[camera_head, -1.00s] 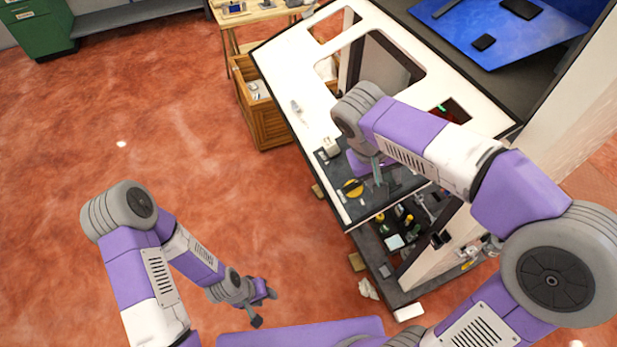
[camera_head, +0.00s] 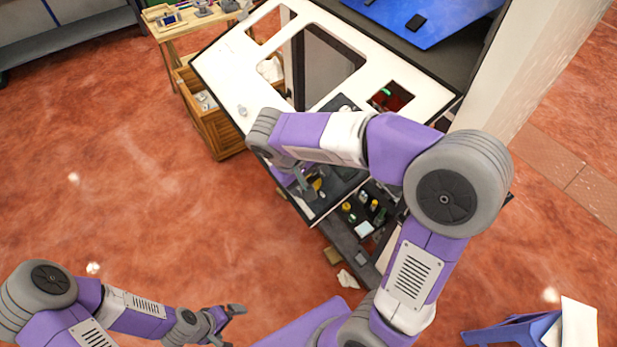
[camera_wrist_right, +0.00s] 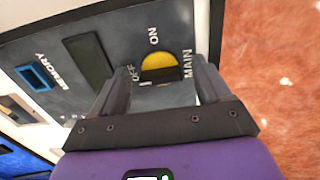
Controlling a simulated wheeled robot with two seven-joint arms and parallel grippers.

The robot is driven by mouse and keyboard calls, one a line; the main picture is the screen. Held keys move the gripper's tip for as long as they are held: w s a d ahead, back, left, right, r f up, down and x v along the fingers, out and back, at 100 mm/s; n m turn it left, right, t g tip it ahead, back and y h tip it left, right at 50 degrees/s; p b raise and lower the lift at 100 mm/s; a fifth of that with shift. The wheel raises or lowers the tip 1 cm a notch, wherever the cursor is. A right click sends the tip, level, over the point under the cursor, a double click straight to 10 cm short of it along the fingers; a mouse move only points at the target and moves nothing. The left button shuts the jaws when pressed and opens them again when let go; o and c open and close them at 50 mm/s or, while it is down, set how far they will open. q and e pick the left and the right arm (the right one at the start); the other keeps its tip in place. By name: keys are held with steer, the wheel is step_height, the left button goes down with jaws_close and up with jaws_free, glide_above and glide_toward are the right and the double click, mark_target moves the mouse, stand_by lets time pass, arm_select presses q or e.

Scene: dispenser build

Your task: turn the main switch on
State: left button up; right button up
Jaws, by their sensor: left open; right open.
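The main switch (camera_wrist_right: 159,68) is a yellow disc with a dark bar across it, on a grey panel with the words OFF, ON and MAIN around it. The bar lies roughly level in the right wrist view, on the OFF side. In the head view the switch (camera_head: 316,184) shows as a small yellow spot, partly hidden by my right arm. My right gripper (camera_wrist_right: 163,84) is open, its two fingers on either side of the switch's lower part; I cannot tell whether they touch it. My left gripper (camera_head: 232,322) is open and empty over the floor.
The white console top (camera_head: 222,72) has cut-out openings. Below the panel, an open shelf (camera_head: 340,232) holds small parts. A wooden crate (camera_head: 212,128) stands left of the console, a blue board (camera_head: 440,22) behind, a pale pillar (camera_head: 520,75) at right. Floor at left is clear.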

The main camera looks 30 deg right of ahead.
steer(key=c, duration=1)
steer(key=shift+c, duration=0.2)
steer(key=m+b, duration=0.2)
steer(key=m, duration=0.1)
steer(key=shift+f+b, duration=0.15)
steer(key=shift+b, duration=0.15)
steer(key=m+b, duration=0.3)
steer(key=m, duration=0.2)
steer(key=shift+a+m, duration=0.1)
steer(key=shift+m, duration=0.2)
steer(key=m+b, duration=0.2)
steer(key=m, duration=0.2)
steer(key=shift+w+m+b, duration=0.1)
steer(key=shift+m+b, duration=0.2)
steer(key=m+b, duration=0.2)
steer(key=m, duration=0.2)
steer(key=shift+m, duration=0.3)
steer(key=shift+w, duration=0.1)
